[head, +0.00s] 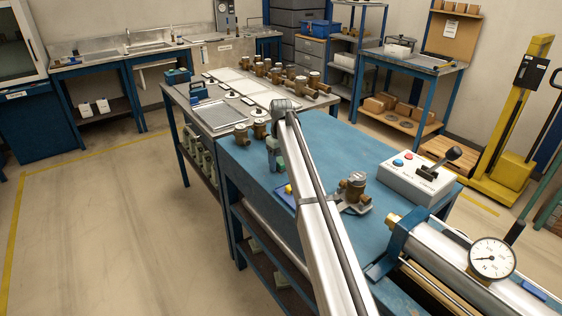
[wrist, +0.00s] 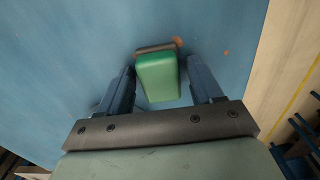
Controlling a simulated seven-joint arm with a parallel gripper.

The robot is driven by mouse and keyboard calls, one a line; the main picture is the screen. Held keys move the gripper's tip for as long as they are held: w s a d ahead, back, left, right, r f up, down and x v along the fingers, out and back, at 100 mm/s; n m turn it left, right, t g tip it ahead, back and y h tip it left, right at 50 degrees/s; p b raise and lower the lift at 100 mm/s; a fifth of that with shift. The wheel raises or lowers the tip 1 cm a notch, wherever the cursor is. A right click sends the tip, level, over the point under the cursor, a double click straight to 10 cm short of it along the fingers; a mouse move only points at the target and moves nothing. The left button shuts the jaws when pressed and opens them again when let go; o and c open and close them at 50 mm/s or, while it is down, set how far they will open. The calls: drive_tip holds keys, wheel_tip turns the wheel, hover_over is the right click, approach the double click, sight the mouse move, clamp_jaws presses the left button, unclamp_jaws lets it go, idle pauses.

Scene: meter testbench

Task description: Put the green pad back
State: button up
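The green pad (wrist: 159,78) is in the wrist view, between the two fingers of my gripper (wrist: 160,66). It is a rounded green block with a dark strip along its far edge, over the blue bench top. A narrow gap shows between the pad and each finger, so my gripper is open around it and not clamped. I cannot tell how high the pad sits above the bench. In the head view my gripper (head: 276,168) points down at the bench's left part, and I cannot make out the pad there.
On the blue bench (head: 335,142) stand a brass meter (head: 354,188) on a grey bracket, a control box (head: 416,178) with a lever, and a cylinder with a gauge (head: 492,258). A small blue tray (head: 286,194) lies beside my arm. Brass meters (head: 258,129) stand behind.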

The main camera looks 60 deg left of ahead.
sight(281, 160)
drive_tip(key=shift+o, duration=0.4)
drive_tip(key=shift+r, duration=0.1)
wheel_tip(281, 160, up, 12)
idle(0.4)
idle(0.4)
